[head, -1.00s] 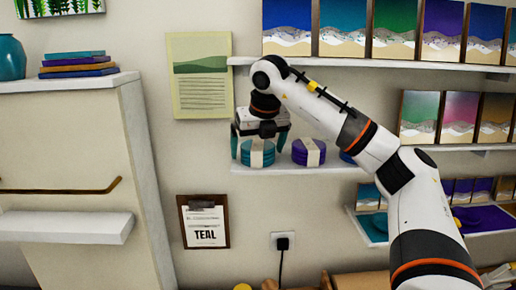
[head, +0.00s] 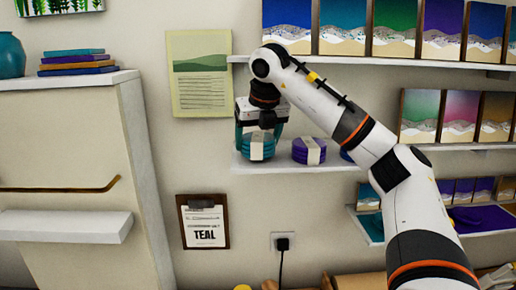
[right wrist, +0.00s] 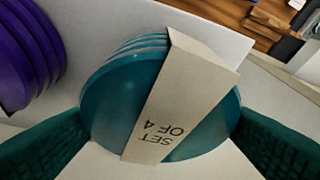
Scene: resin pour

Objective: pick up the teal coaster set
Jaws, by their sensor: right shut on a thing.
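The teal coaster set (head: 257,146) is a round stack with a pale paper band, on the middle wall shelf (head: 290,163) at its left end. In the right wrist view the teal coaster set (right wrist: 125,90) fills the middle, its band reading "SET OF 4". My right gripper (head: 258,138) comes from above and is shut on the set, with a teal finger on each side in the right wrist view. The set looks to be at shelf height; I cannot tell whether it still touches the shelf. My left gripper is not in view.
A purple banded coaster set (head: 308,151) stands just right of the teal one, with a blue one (head: 346,156) partly hidden by my arm. The upper shelf (head: 390,64) holds framed wave pictures. A clipboard (head: 204,222) reading "TEAL" hangs below.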

